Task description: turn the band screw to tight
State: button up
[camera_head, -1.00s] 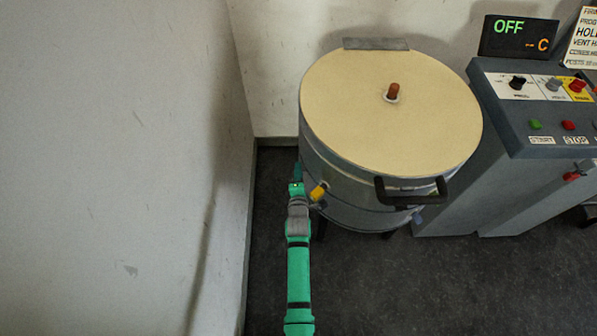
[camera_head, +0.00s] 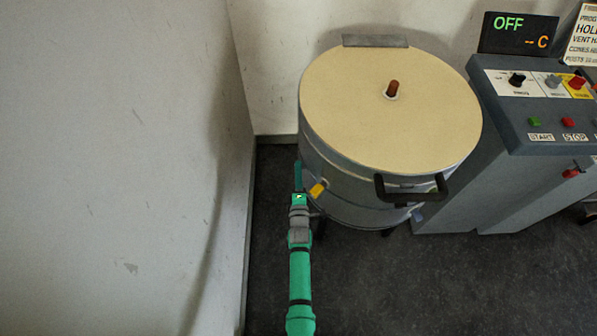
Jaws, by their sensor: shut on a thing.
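A round kiln (camera_head: 340,188) with a metal body stands in the middle, with metal bands around its side. My gripper (camera_head: 298,174) is at the kiln's left side, close against the wall of the body. It is shut, with one teal finger showing. The band screw is not clearly seen; the jaws and the kiln's side hide the spot where they grip. A small yellow piece (camera_head: 318,188) sticks out from the kiln just right of my gripper.
The kiln has a cream lid (camera_head: 390,130) with a red-brown plug and a black handle (camera_head: 410,190). A control panel (camera_head: 540,100) stands to the right; its display (camera_head: 517,35) reads OFF. A wall (camera_head: 120,170) is close on the left.

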jog(key=shift+d, duration=0.15)
jog(key=o, duration=0.7)
jog(key=shift+w, duration=0.1)
jog(key=s, duration=1)
jog(key=shift+s+f, duration=0.1)
jog(key=shift+s, duration=0.3)
